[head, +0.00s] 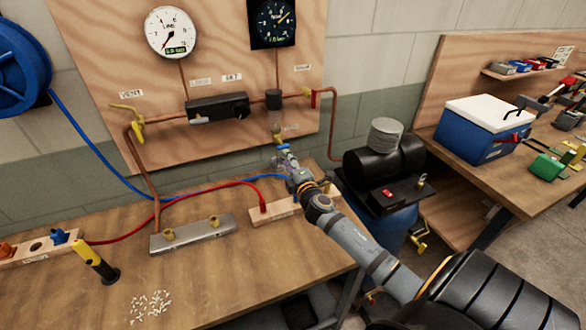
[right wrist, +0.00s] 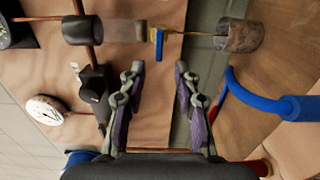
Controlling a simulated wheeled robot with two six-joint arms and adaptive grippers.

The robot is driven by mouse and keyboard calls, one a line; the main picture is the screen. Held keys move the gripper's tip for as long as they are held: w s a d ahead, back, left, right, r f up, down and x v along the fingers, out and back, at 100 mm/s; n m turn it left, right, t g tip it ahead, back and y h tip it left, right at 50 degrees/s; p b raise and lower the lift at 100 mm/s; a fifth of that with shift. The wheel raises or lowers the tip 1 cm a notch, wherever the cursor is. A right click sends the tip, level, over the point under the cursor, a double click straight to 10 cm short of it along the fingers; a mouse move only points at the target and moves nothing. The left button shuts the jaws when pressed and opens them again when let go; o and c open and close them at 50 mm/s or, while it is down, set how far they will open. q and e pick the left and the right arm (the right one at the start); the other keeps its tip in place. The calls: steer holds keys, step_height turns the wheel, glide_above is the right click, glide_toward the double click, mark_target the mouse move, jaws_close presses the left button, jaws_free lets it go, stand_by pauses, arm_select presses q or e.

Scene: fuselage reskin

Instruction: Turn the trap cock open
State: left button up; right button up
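The trap cock (right wrist: 158,45), a small yellow body with a blue lever, sits under the clear bowl (right wrist: 125,32) of the trap in the right wrist view. In the head view the bowl (head: 277,131) hangs from a dark cylinder (head: 273,99) on the board, and the blue of the cock (head: 283,147) shows just above my right gripper (head: 288,160). In the right wrist view my right gripper (right wrist: 158,72) is open and empty. The cock lies just beyond its fingertips, roughly centred between them. My left gripper is not in view.
A thin tube runs from the cock to a cup (right wrist: 237,36). A blue hose (right wrist: 255,100) passes close to the right finger. A black regulator (head: 217,107), yellow vent cock (head: 136,124) and red-handled valve (head: 313,98) are on the board. A compressor (head: 385,163) stands right of the bench.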

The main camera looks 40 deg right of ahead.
steer(key=v, duration=0.6)
steer(key=shift+w+a, duration=0.1)
